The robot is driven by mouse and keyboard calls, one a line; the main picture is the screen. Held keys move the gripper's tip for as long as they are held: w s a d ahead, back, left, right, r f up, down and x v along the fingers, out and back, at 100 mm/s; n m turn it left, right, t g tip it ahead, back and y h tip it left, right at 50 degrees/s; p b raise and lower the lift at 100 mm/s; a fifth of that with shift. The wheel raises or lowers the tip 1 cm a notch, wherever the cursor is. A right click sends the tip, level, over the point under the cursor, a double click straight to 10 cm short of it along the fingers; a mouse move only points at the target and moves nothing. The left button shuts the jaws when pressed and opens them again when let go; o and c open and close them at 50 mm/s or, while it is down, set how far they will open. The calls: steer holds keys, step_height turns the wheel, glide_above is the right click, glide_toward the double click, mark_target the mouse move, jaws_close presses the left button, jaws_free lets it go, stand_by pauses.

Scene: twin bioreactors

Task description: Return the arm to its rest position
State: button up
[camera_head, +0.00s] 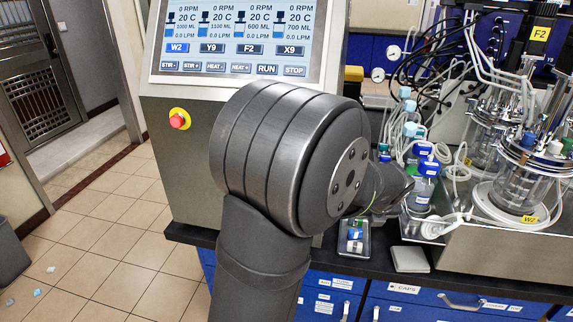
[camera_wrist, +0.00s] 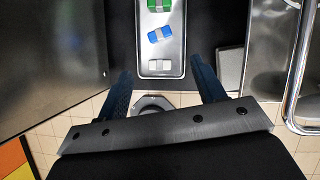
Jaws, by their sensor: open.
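My gripper (camera_wrist: 162,90) shows in the wrist view with its two fingers spread apart and nothing between them. Below and beyond the fingers lies a small metal tray (camera_wrist: 174,48) holding a green item (camera_wrist: 154,4), a blue item (camera_wrist: 159,34) and a white item (camera_wrist: 160,65). In the head view my arm is bent, with a large dark joint filling the middle. The gripper itself is mostly hidden behind that joint there. The same tray (camera_head: 365,246) shows just right of the arm on the dark bench top.
A control console (camera_head: 190,150) with a screen (camera_head: 240,45) and a red stop button (camera_head: 179,120) stands left and behind the arm. Glass bioreactor vessels (camera_head: 520,185), tubing and blue-capped bottles (camera_head: 420,185) crowd the right. A pale square block (camera_head: 409,259) lies beside the tray. Open floor (camera_head: 110,240) is at left.

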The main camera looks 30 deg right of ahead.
mark_target(356, 233)
steer(key=x, duration=1.1)
steer(key=shift+f, duration=0.6)
steer(key=shift+d+r, duration=0.1)
steer(key=shift+r, duration=0.25)
steer(key=shift+f, duration=0.1)
